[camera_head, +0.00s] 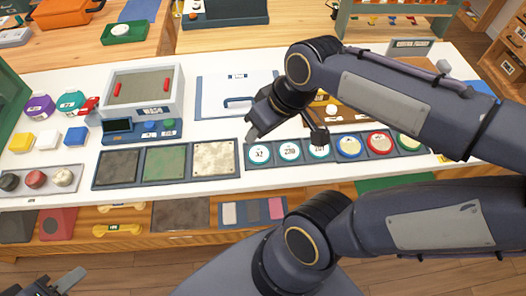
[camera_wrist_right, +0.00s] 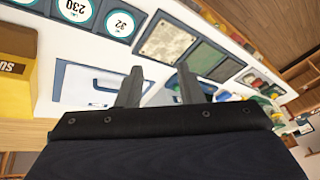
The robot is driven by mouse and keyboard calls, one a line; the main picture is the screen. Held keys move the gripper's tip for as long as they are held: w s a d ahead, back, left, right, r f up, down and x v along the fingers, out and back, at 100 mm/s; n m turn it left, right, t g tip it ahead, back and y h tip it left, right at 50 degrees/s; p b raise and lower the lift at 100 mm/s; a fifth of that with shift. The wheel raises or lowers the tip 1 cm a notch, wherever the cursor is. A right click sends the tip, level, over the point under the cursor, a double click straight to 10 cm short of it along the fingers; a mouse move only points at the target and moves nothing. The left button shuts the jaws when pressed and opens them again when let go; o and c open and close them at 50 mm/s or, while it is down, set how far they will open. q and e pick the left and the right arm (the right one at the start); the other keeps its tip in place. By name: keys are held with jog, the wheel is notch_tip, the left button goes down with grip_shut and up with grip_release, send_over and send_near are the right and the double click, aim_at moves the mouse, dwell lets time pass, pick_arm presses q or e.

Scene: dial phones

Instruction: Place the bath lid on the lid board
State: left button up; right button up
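A white panel (camera_head: 212,104) with a blue handle (camera_head: 238,101) lies flat inside a blue border behind the tile tray; it looks like the bath lid on the lid board. It also shows as a white, blue-edged panel (camera_wrist_right: 78,83) in the right wrist view. The grey WASH bath (camera_head: 154,112), with red grips at both sides, stands to its left. My right gripper (camera_head: 284,136) is beside the panel's right edge. Its fingers (camera_wrist_right: 158,88) are apart with nothing held between them. My left gripper (camera_head: 56,281) is low at the bottom left, its prongs apart and empty.
A tray of three tiles (camera_head: 165,163) and a row of numbered discs (camera_head: 289,151) line the table's front. Colored blocks (camera_head: 48,140) and jars (camera_head: 70,103) stand at left.

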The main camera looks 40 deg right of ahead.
jog(key=s+a+m, duration=0.1)
jog(key=s+a+f+m+t, duration=0.1)
jog(key=s, duration=0.1)
jog(key=s+a+m+y, duration=0.1)
jog(key=shift+s+f+t, duration=0.2)
jog(key=shift+f+t, duration=0.2)
